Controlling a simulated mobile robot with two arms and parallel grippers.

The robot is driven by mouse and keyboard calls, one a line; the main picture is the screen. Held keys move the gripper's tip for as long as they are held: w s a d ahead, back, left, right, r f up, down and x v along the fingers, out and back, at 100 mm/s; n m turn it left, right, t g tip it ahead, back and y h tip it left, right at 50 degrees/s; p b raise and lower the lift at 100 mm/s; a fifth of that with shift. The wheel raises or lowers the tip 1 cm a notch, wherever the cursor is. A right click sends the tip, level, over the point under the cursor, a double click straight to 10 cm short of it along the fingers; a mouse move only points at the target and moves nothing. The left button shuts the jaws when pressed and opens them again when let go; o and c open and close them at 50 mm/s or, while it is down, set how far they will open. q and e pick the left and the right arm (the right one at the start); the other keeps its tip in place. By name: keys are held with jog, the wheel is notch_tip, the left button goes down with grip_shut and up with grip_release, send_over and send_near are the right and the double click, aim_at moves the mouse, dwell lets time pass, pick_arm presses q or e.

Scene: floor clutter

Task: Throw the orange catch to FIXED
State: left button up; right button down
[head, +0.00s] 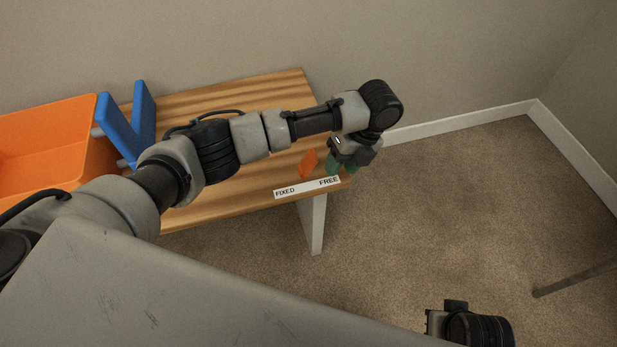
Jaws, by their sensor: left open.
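The orange catch (308,163) is a small upright tab near the front right corner of the wooden bench. It stands just behind a white label strip (307,188) with FIXED at its left end and FREE at its right end. The catch sits about midway between the two words; I cannot tell which setting it is in. My left gripper (341,165) is open, pointing down just right of the catch, with dark green fingertips near the bench edge. A small gap shows between gripper and catch. My right gripper's fingers are not in view.
An orange bin (50,140) stands on the left of the bench (230,97), beside a blue bracket-like part (128,125). A pale bench leg (313,222) stands below the label. Carpet (450,215) is clear to the right, except a dark rod (575,279) at the right edge.

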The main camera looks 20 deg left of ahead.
aim_at(308, 163)
pick_arm(q)
jog(key=w+a+r+m+y, duration=0.1)
jog(key=w+a+r, duration=0.3)
jog(key=r, duration=0.1)
jog(key=b+x, duration=0.2)
jog(key=x, duration=0.3)
jog(key=shift+f, duration=0.15)
jog(key=shift+a+b+x, duration=0.1)
jog(key=shift+b+x, duration=0.15)
jog(key=shift+x, duration=1.15)
jog(key=shift+a+b+x, duration=0.15)
jog(key=shift+b+x, duration=0.1)
jog(key=shift+x, duration=1.1)
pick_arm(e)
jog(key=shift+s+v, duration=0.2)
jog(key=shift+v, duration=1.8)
pick_arm(q)
jog(key=shift+s, duration=0.1)
grip_shut()
